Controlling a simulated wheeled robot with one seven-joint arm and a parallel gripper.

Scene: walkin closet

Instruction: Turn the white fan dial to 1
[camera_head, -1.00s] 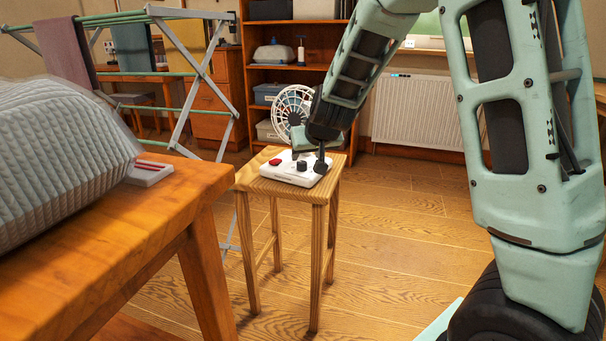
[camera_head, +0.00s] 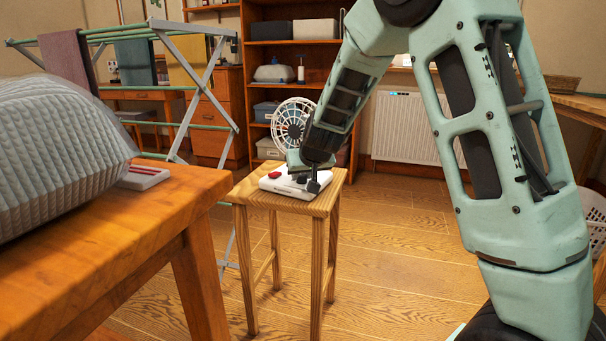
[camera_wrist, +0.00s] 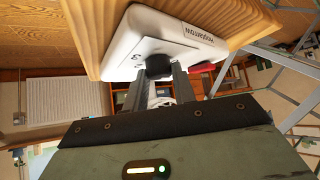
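The white fan stands on a small wooden stool (camera_head: 270,198). Its round caged head (camera_head: 292,118) is at the back of its flat white base (camera_head: 284,186). The black dial (camera_wrist: 158,66) shows on the base in the wrist view, beside a dark digit that looks like a 3. A red button (camera_head: 274,175) is on the base left of the dial. My gripper (camera_wrist: 160,72) reaches down to the dial, its two grey fingers apart on either side of it. I cannot tell whether they press on it. The dial's setting is not readable.
A wooden table (camera_head: 150,215) with a grey quilted item (camera_head: 55,150) and a small white box (camera_head: 143,177) is at the left front. A drying rack (camera_head: 208,80) stands behind it. Shelves (camera_head: 270,95) and a radiator (camera_head: 405,125) are at the back. Floor right of the stool is clear.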

